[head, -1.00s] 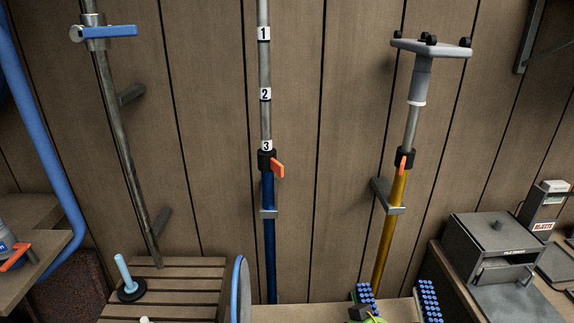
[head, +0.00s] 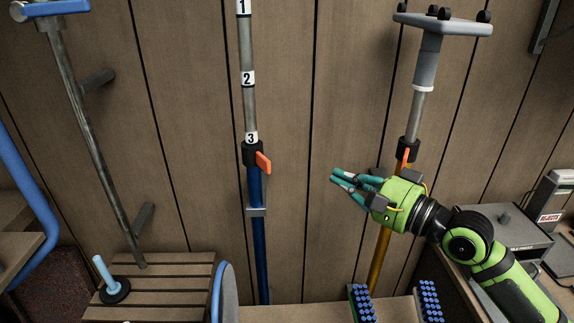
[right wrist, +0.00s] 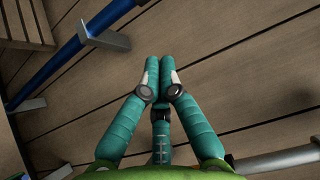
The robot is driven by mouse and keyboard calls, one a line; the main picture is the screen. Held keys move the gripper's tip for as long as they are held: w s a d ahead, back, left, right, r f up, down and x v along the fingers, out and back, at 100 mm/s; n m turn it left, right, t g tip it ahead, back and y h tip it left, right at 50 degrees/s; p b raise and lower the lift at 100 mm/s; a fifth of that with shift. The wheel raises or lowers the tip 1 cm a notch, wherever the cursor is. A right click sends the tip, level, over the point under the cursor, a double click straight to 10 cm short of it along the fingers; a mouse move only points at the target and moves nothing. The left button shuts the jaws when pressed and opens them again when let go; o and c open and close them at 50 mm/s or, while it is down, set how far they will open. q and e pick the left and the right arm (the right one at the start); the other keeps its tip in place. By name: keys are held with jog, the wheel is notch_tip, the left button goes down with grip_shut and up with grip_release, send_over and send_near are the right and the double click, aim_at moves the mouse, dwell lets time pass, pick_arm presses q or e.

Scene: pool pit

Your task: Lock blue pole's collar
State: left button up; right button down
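The blue pole (head: 259,235) stands upright against the wood wall, left of the middle in the head view. Its black collar (head: 253,154) sits at the top of the blue tube, just under the label 3 on the grey inner tube (head: 249,105). An orange lever (head: 263,163) sticks out from the collar to the right and down. My right gripper (head: 334,176) is to the right of the collar and a little lower, pointing left, apart from the pole. Its teal fingers converge with nothing between them; in the right wrist view the fingertips (right wrist: 160,62) meet. My left gripper is out of view.
A yellow pole (head: 379,262) with a grey top plate stands behind my right arm. A bracket (head: 257,211) holds the blue pole. A slatted bench (head: 160,285) is at lower left, blue-studded blocks (head: 361,305) at lower right. The wall between the poles is clear.

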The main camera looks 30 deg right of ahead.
jog(key=p, duration=0.4)
send_near(259, 157)
jog(key=w+d, duration=0.5)
jog(key=a+p, duration=0.1)
jog(key=a, duration=0.1)
jog(key=a+p, duration=0.1)
jog(key=a, duration=0.1)
jog(key=shift+a+f, duration=0.1)
jog(key=shift+f, duration=0.3)
jog(key=shift+w, duration=0.1)
